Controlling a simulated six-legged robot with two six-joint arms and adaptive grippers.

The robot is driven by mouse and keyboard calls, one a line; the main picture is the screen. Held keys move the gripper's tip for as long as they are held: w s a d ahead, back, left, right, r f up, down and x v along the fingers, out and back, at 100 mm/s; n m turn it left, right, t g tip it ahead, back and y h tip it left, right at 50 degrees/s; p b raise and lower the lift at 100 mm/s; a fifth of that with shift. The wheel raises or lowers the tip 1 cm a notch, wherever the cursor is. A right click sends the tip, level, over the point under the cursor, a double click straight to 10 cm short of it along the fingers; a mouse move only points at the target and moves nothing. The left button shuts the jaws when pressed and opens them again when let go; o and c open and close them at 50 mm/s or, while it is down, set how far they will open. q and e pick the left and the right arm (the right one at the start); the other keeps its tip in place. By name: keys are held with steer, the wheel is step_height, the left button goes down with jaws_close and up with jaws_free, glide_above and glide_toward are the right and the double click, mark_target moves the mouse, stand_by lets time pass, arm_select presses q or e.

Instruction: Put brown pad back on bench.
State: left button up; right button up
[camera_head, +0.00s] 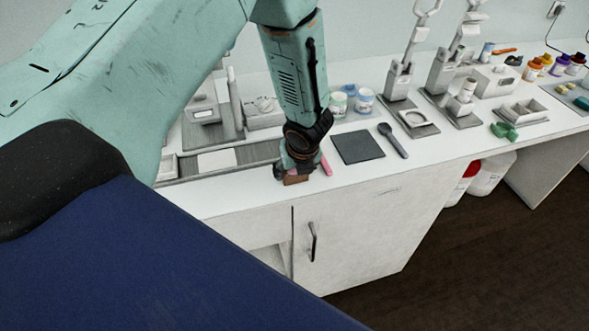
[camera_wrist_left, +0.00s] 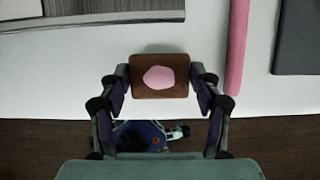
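The brown pad (camera_wrist_left: 140,90) is a small rectangular block with a pink blob (camera_wrist_left: 160,78) on its face, seen in the left wrist view. My left gripper (camera_wrist_left: 160,80) has one finger against each short side of it. In the head view the gripper (camera_head: 298,170) points down at the front of the white bench (camera_head: 235,197), and the brown pad (camera_head: 296,180) shows under it close to the front edge. The fingers partly hide the pad there. A shadow lies by the pad's far side; I cannot tell whether it touches the bench. My right gripper is not in view.
A pink stick (camera_head: 326,166) lies just right of the gripper. Beyond it are a dark square mat (camera_head: 358,147) and a dark spoon (camera_head: 393,141). Jars (camera_head: 365,99) and a grey tray (camera_head: 258,152) stand behind. Bare bench lies along the front edge.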

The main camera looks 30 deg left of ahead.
arm_select(q)
steer(key=o, duration=0.3)
steer(key=shift+s+d+r, duration=0.15)
steer(key=shift+s+r, duration=0.05)
steer(key=shift+s, duration=0.1)
steer(key=shift+w+f, duration=0.1)
steer(key=shift+w, duration=0.1)
steer(key=shift+r, duration=0.2)
steer(key=p+v, duration=0.2)
steer(key=v, duration=0.9)
steer(key=shift+s+r+p, duration=0.2)
steer(key=shift+r+p, duration=0.15)
steer(key=shift+p, duration=0.05)
